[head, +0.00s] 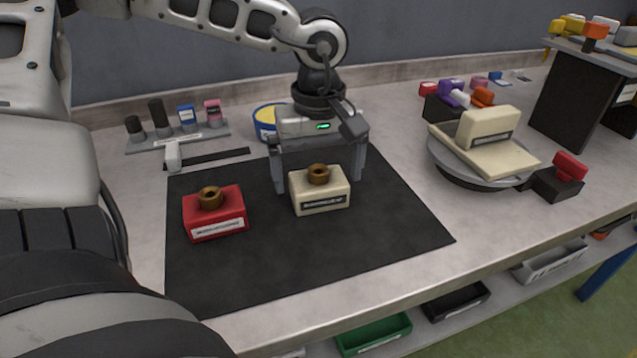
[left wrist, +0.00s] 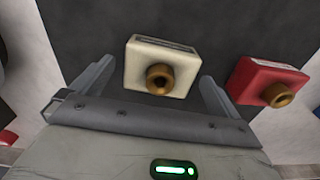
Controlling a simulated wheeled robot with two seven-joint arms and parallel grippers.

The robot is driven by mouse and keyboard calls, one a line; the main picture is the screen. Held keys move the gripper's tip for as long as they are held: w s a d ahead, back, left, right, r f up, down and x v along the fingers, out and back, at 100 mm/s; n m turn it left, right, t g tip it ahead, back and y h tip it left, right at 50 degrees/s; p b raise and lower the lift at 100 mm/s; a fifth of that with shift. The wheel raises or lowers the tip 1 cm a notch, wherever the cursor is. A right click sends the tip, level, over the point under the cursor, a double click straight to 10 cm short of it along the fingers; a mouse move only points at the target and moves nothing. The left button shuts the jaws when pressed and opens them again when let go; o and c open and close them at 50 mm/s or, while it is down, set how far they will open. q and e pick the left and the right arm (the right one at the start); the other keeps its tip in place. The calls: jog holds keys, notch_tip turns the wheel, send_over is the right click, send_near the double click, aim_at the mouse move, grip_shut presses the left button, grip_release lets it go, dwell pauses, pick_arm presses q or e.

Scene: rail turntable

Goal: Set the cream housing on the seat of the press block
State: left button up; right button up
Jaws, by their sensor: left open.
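The cream housing (head: 320,198) is a block with a brass ring on top and a label on its front. It stands upright on the black mat. My left gripper (head: 318,186) is open, with one finger to each side of the housing and its body just behind it. In the left wrist view the housing (left wrist: 146,58) shows between the fingertips, with gaps on both sides. A cream stepped block (head: 490,150) with a flat bed and raised back sits on the grey turntable (head: 450,165); I cannot tell for sure that it is the press block. My right gripper is not in view.
A red housing (head: 214,213) with a brass ring stands left of the cream one on the mat (head: 300,255). A blue-and-yellow tub (head: 265,120) is behind the gripper. A dark block with a red top (head: 568,170) stands beside the turntable. The mat's front right is clear.

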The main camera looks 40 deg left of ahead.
pick_arm(q)
jog(key=c, duration=1.5)
jog(key=shift+r, duration=0.15)
notch_tip(320, 180, up, 10)
jog(key=shift+f, duration=0.1)
